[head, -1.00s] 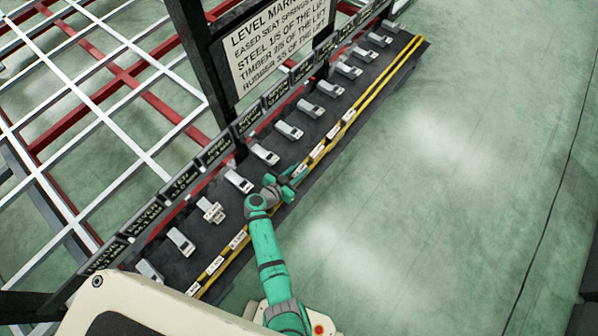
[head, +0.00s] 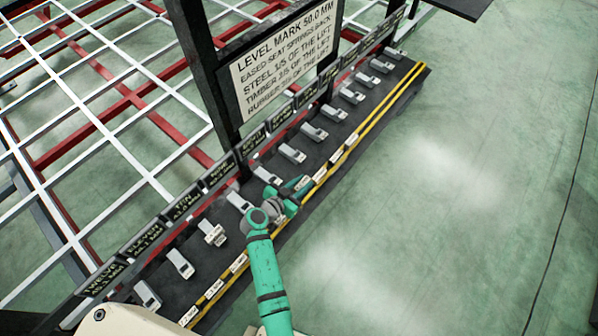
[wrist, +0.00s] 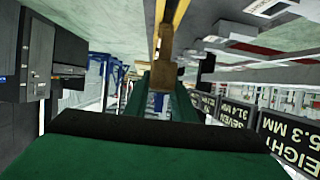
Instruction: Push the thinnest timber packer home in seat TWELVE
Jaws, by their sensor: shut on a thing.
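My gripper (head: 300,188) is over the front part of the dark shelf (head: 330,150), near its yellow-striped edge. In the wrist view my gripper (wrist: 163,100) is shut on a brown timber piece (wrist: 165,45), which stands out beyond the fingers. The piece cannot be made out in the head view. The plate reading TWELVE (head: 103,277) is at the near left end of the row. A pale grey seat block (head: 147,295) lies nearest to it, well to the left of my gripper and apart from it.
Several similar grey blocks (head: 291,153) line the shelf. One block (head: 213,232) has a wider top than the others. Name plates and a dark post (head: 205,75) with a LEVEL MARK sign (head: 285,65) stand behind. Open green floor (head: 430,220) lies to the right.

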